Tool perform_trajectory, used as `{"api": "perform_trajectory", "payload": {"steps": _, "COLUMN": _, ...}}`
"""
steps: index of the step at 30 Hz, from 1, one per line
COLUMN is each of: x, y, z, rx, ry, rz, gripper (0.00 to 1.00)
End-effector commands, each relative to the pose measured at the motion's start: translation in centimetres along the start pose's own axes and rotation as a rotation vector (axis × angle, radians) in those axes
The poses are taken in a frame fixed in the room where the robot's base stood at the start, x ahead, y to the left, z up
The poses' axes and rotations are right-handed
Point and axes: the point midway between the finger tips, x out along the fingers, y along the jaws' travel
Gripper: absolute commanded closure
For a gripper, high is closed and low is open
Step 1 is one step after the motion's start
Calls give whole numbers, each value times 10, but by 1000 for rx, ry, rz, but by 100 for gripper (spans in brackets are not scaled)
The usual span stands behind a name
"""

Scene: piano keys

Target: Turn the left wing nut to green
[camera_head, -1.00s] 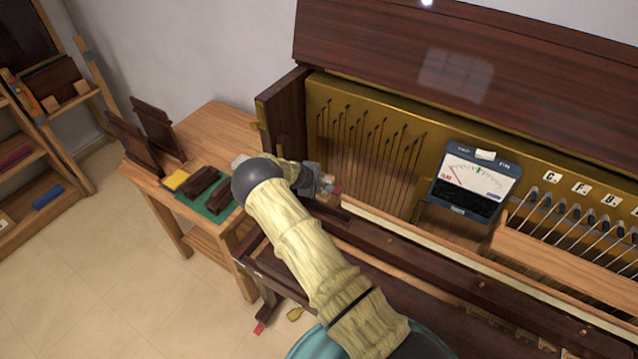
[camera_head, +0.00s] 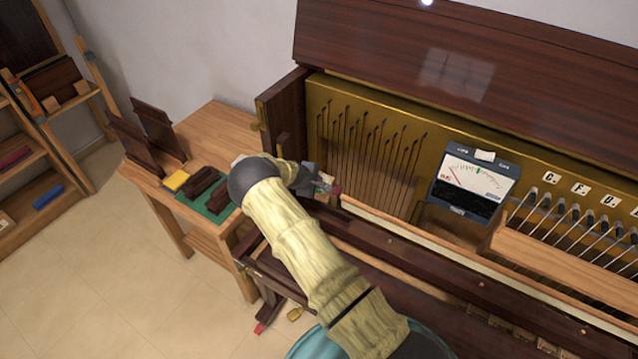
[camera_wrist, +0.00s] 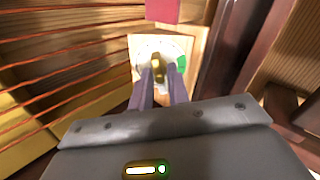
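The brass wing nut (camera_wrist: 157,62) sits in the middle of a white dial (camera_wrist: 146,50) in the wrist view. Its wing stands roughly upright. The dial's green patch (camera_wrist: 182,64) is at its right edge. My gripper (camera_wrist: 158,78) points at the nut, one finger on each side. The fingers are apart, with a narrow gap around the nut's near end; I cannot tell whether either touches it. In the head view, my gripper (camera_head: 318,184) is at the left end of the piano's open front, and the nut cannot be made out there.
A meter (camera_head: 476,182) stands right of my gripper, its needle left of a green mark. Strings (camera_head: 365,150) run close behind the gripper. A red block (camera_wrist: 162,10) is just above the dial. A dark wooden post (camera_wrist: 228,50) stands close on the right in the wrist view.

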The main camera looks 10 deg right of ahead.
Motion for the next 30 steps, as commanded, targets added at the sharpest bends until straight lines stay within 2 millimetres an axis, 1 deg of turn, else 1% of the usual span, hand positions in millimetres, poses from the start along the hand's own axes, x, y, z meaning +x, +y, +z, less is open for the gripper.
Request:
{"api": "perform_trajectory", "payload": {"steps": 1, "x": 0, "y": 0, "z": 0, "rx": 0, "ry": 0, "rz": 0, "gripper": 93}}
{"api": "perform_trajectory", "payload": {"steps": 2, "x": 0, "y": 0, "z": 0, "rx": 0, "ry": 0, "rz": 0, "gripper": 99}}
{"api": "perform_trajectory", "payload": {"steps": 7, "x": 0, "y": 0, "z": 0, "rx": -20, "ry": 0, "rz": -1, "gripper": 99}}
{"api": "perform_trajectory", "payload": {"steps": 15, "x": 0, "y": 0, "z": 0, "rx": -312, "ry": -1, "rz": -2, "gripper": 99}}
{"api": "perform_trajectory", "payload": {"steps": 25, "x": 0, "y": 0, "z": 0, "rx": -356, "ry": -1, "rz": -2, "gripper": 99}}
{"api": "perform_trajectory", "payload": {"steps": 30, "x": -1, "y": 0, "z": 1, "rx": -560, "ry": -1, "rz": -2, "gripper": 99}}
